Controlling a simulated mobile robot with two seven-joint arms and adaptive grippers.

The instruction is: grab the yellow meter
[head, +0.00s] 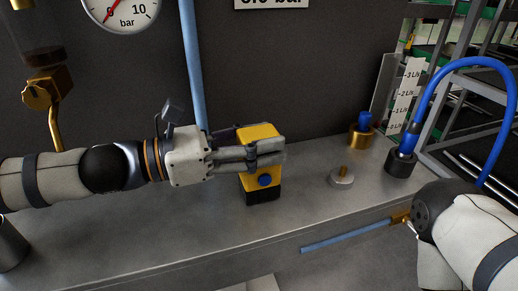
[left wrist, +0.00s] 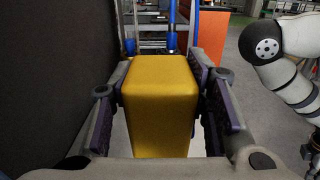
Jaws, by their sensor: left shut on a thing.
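The yellow meter (head: 259,184) is a yellow box with a black base and a blue knob on its front. It stands upright at the grey bench top in the head view; I cannot tell whether its base touches the bench. My left gripper (head: 264,152) comes in from the left and is shut on its upper part, one finger across the front. In the left wrist view the meter's yellow body (left wrist: 160,95) fills the space between the dark finger pads (left wrist: 163,100). My right arm shows at the right of the head view, but its gripper is not in view.
The grey bench (head: 130,235) has a dark wall behind it. Right of the meter are a small metal disc with a brass stem (head: 342,177), a brass fitting with a blue top (head: 362,132) and a blue hose (head: 440,72). A pressure gauge (head: 122,12) hangs upper left.

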